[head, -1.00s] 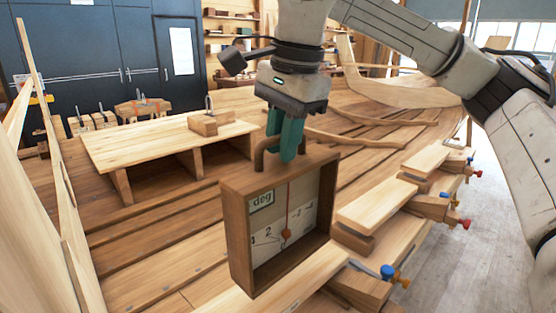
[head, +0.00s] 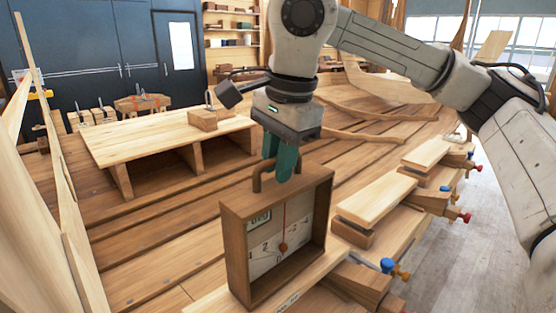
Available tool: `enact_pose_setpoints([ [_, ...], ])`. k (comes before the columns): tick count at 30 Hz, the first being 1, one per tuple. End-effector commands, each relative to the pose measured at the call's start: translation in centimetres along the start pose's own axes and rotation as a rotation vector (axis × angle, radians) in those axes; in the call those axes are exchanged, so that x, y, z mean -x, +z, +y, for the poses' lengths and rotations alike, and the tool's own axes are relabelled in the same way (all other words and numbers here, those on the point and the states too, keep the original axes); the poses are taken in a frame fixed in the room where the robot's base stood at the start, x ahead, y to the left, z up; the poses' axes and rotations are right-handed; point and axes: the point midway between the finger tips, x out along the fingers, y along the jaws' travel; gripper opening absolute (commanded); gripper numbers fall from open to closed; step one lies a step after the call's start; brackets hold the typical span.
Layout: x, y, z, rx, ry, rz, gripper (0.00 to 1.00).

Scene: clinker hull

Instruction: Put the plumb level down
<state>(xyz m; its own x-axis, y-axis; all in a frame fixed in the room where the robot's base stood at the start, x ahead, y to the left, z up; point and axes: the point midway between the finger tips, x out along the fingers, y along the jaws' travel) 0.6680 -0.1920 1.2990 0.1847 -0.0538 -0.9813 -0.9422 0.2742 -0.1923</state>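The plumb level (head: 276,238) is a square wooden box frame with a white dial face, a red pointer and a curved handle on top. It stands upright in the front middle of the head view, over a pale plank (head: 318,270). Whether its bottom edge touches the plank is hard to tell. My gripper (head: 281,172) has green fingers, which come down at the level's handle from above. The fingers look closed on the handle, and part of the handle is hidden behind them.
A low wooden bench (head: 170,138) with a wooden block (head: 203,119) on it stands behind to the left. Clamped planks (head: 376,197) with red and blue clamp knobs line the right edge. A tall upright plank (head: 60,180) stands at the left. Bare hull planking lies between.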

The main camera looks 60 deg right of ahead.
Motion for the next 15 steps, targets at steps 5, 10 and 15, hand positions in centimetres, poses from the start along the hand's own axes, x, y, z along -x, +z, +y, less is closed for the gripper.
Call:
enact_pose_setpoints([
  [5,0.07,0.01,0.00,0.000,0.000,0.000,0.39],
  [10,0.07,0.01,-0.01,0.000,0.000,0.000,0.44],
  [15,0.26,0.01,-0.04,0.000,0.000,0.000,0.44],
])
